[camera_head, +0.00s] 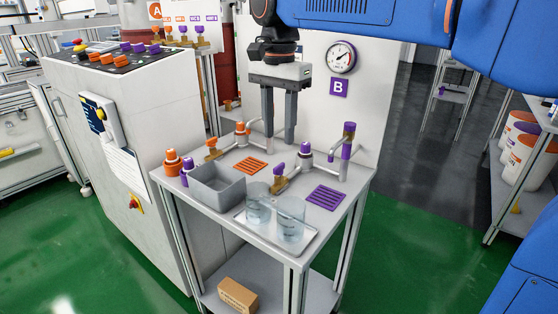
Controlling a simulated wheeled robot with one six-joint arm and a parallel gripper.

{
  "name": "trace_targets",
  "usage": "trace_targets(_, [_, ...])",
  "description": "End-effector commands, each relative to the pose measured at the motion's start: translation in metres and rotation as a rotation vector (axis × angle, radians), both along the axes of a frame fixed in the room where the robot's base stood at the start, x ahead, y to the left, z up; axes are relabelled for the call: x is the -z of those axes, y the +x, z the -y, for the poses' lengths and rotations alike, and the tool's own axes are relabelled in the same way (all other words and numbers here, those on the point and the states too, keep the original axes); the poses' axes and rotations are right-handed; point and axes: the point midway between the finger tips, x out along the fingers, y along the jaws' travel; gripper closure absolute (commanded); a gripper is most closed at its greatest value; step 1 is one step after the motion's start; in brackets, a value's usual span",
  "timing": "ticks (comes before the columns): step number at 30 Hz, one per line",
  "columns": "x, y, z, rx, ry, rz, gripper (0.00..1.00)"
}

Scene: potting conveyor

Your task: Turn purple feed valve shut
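A brass valve with a purple handle (278,172) stands on the grey table, joined to a pipe, behind the glass beakers. The angle of its handle is too small to read. A purple-capped fitting (305,151) is just behind it, and a pipe with a purple collar (347,148) rises to the right. My gripper (278,141) points down over the back of the table. Its two long grey fingers are apart with nothing between them. It is above and behind the purple valve, and I see no contact with it.
Two beakers (290,218) stand on a tray at the front of the table (348,190). A grey bin (217,188) and purple and orange bottles are at the left. An orange-handled valve (211,147) is beside an orange grate. A white panel with a gauge (341,57) stands behind.

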Motion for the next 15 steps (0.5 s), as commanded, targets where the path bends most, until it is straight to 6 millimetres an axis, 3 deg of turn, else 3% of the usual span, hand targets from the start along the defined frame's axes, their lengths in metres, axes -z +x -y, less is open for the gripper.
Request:
trace_targets(9, [0.055,-0.001,0.000,0.000,-0.001,-0.002,0.64])
trace_targets(15, [0.078,0.000,0.000,0.000,-0.001,-0.001,0.64])
